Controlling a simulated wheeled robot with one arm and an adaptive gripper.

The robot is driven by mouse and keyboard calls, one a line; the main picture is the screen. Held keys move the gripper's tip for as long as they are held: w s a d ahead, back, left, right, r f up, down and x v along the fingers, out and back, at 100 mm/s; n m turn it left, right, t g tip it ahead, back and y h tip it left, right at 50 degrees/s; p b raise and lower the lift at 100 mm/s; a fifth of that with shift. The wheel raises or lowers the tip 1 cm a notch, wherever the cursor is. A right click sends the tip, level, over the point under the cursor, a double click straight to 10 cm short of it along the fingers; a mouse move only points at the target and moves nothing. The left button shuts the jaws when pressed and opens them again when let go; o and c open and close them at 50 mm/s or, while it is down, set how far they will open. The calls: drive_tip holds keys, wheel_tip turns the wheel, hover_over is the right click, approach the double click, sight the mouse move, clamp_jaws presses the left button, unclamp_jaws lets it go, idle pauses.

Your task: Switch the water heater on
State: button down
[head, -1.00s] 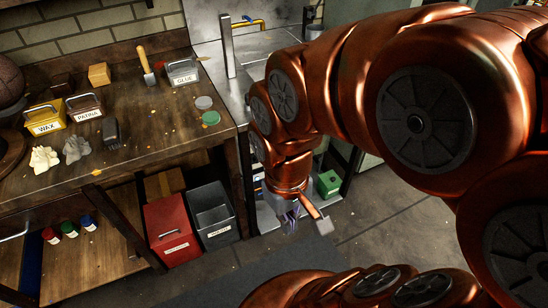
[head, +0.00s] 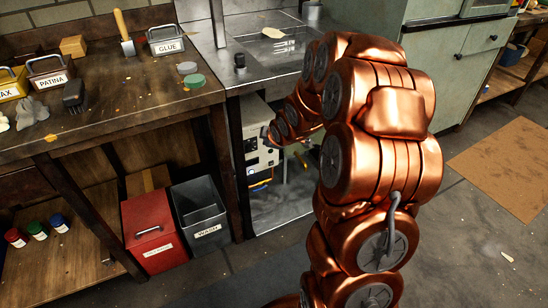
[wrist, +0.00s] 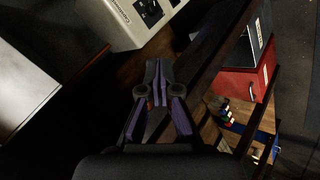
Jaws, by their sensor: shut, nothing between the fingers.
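The water heater (head: 260,142) is a pale box under the metal sink counter in the head view, with dark round marks on its front. A pale box with printed lettering and dark round controls, seemingly the same heater (wrist: 134,18), shows at the top of the wrist view. Its switch state cannot be told. My gripper (wrist: 157,68) has its purple-edged dark fingers closed together and empty, pointing up the picture, with the box beyond the fingertips and apart from them. In the head view the fingers are hidden behind my copper arm.
A red bin (head: 152,232) and a grey bin (head: 202,214) stand left of the heater; the red bin (wrist: 245,68) is also right in the wrist view. The wooden workbench (head: 115,122) and sink counter (head: 265,80) are overhead edges.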

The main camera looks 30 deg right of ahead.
drive_tip(key=w+d+f+n+t+b, duration=0.3)
drive_tip(key=d+f+b, duration=0.3)
drive_tip(key=f, duration=0.5)
drive_tip(key=w+d+f+n+t+b, duration=0.3)
drive_tip(key=d+f+t+b, duration=0.2)
drive_tip(key=f, duration=0.6)
drive_tip(key=d+b, duration=0.2)
drive_tip(key=b, duration=0.1)
drive_tip(key=shift+w+d+f+b, duration=0.15)
drive_tip(key=shift+d+f+b, duration=0.05)
drive_tip(key=shift+b, duration=0.1)
drive_tip(key=w+d+f+b, duration=0.1)
drive_tip(key=w+b, duration=0.4)
drive_tip(key=w, duration=0.8)
drive_tip(key=shift+w+f, duration=0.4)
drive_tip(key=shift+d, duration=0.15)
